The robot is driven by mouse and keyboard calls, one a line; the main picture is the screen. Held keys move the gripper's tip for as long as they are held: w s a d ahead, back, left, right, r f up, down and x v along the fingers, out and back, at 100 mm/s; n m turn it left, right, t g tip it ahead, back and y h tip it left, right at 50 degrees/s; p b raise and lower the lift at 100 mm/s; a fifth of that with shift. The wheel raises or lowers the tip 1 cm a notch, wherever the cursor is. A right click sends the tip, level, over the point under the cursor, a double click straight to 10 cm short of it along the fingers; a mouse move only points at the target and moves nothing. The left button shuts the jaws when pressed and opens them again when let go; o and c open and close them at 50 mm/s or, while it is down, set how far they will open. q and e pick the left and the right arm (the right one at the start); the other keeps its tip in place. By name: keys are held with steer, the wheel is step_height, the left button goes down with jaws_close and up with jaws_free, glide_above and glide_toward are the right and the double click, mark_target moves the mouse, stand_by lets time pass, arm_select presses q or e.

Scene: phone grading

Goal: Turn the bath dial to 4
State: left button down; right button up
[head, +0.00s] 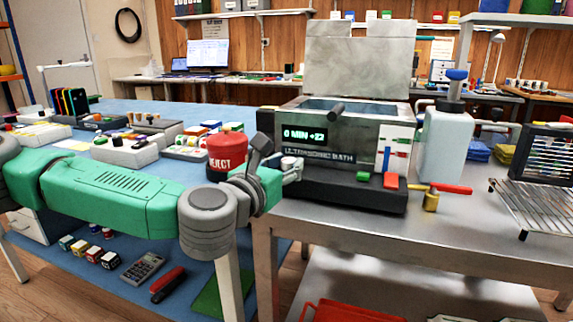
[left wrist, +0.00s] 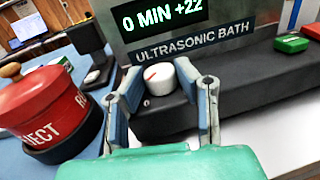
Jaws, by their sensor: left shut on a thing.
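The ultrasonic bath (head: 340,135) stands on the metal table with its lid up. Its lit display (left wrist: 160,15) reads "0 MIN" and a plus figure that looks like 22. The bath dial (left wrist: 161,77) is a small white knob with a red pointer mark, on the dark base below the label. My left gripper (left wrist: 163,78) is shut on the dial, one finger at each side. In the head view my left gripper (head: 287,168) reaches the bath's front left corner, partly hiding the dial. No numbers around the dial can be read. My right gripper is not in view.
A red REJECT canister (head: 226,155) stands close to the left of my left gripper. Green and red buttons (head: 391,181) sit on the base's right. A brass valve with a red handle (head: 440,189), a white bottle (head: 440,140) and a wire rack (head: 535,205) are farther right.

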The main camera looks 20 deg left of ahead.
arm_select(q)
steer(key=shift+a+h, duration=0.1)
steer(key=shift+h, duration=0.2)
steer(key=shift+w+a+f+m+g+h+b, duration=0.1)
steer(key=shift+m+g+h+b, duration=0.1)
steer(key=shift+m+h, duration=0.35)
steer(key=shift+a+m+g+h+b, duration=0.1)
steer(key=shift+m+g+h, duration=0.2)
steer(key=shift+h, duration=0.35)
steer(key=m+g+h, duration=0.1)
steer(key=m+h, duration=0.1)
steer(key=m+g+h+b, duration=0.1)
steer(key=h, duration=0.1)
steer(key=shift+w+a+m+h, duration=0.15)
steer(key=shift+a+m+h, duration=0.05)
steer(key=shift+m+h, duration=0.15)
steer(key=m+g+h, duration=0.2)
steer(key=g+h, duration=0.1)
steer(key=shift+w+a, duration=0.1)
steer(key=shift+w, duration=0.05)
steer(key=shift+m+g+h+p, duration=0.5)
steer(key=shift+m+g+h, duration=0.65)
steer(key=shift+m+g, duration=0.7)
steer(key=shift+g, duration=0.25)
steer(key=c, duration=1.2)
jaws_free()
steer(key=shift+w, duration=0.1)
